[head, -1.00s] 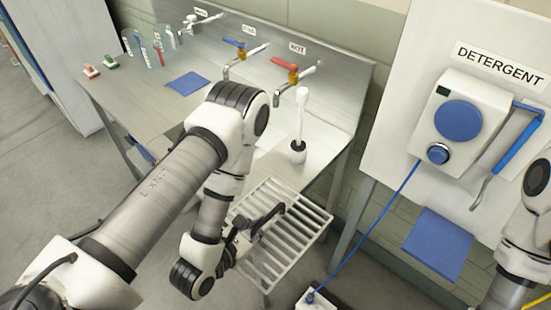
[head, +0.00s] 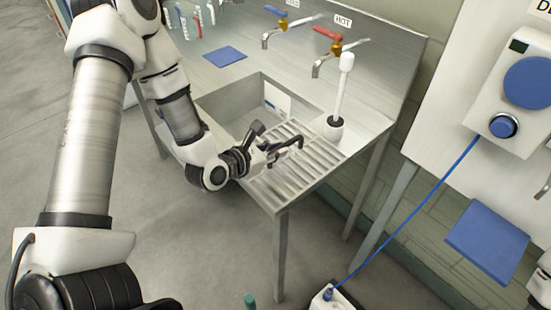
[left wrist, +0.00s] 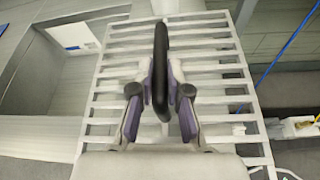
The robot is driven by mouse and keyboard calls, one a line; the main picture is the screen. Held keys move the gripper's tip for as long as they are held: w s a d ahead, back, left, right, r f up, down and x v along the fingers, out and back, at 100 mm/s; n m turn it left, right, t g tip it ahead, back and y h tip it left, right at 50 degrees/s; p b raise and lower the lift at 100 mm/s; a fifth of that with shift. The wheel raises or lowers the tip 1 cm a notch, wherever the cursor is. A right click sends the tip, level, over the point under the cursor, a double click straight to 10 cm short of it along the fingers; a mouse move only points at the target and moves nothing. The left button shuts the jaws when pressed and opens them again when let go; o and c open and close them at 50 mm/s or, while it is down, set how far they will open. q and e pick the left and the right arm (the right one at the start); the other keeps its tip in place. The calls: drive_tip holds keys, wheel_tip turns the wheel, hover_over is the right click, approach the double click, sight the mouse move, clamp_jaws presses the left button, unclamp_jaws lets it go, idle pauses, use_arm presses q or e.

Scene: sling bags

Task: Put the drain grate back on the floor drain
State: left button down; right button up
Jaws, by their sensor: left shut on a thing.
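The drain grate (head: 310,172), a pale metal rack of parallel bars with a black handle (head: 291,143), shows at the front right corner of the steel sink table. My left gripper (head: 272,153) is shut on the handle. In the left wrist view the grate (left wrist: 215,42) spreads beneath the gripper (left wrist: 160,95), with the upright black handle (left wrist: 161,50) between the fingers. I cannot tell whether the grate touches the table or hangs above it. The floor drain is not in view. My right gripper is not in view.
The sink basin (head: 242,107) lies left of the grate. A white brush (head: 341,95) stands in its holder behind it. A white box (head: 328,297) with a blue cable is on the floor at the bottom. A green-topped thing (head: 250,301) shows nearby. Open floor (head: 205,240) lies in front.

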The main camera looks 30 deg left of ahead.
sight(276, 163)
use_arm(q)
drive_tip(key=shift+w+f+p, duration=0.2)
drive_tip(key=shift+f+p, duration=0.15)
drive_tip(key=shift+f, duration=1.35)
drive_tip(key=c, duration=1.6)
unclamp_jaws()
drive_tip(key=shift+s+a+f, duration=0.1)
drive_tip(key=shift+f, duration=0.05)
drive_tip(key=o, duration=0.5)
drive_tip(key=shift+c, duration=0.2)
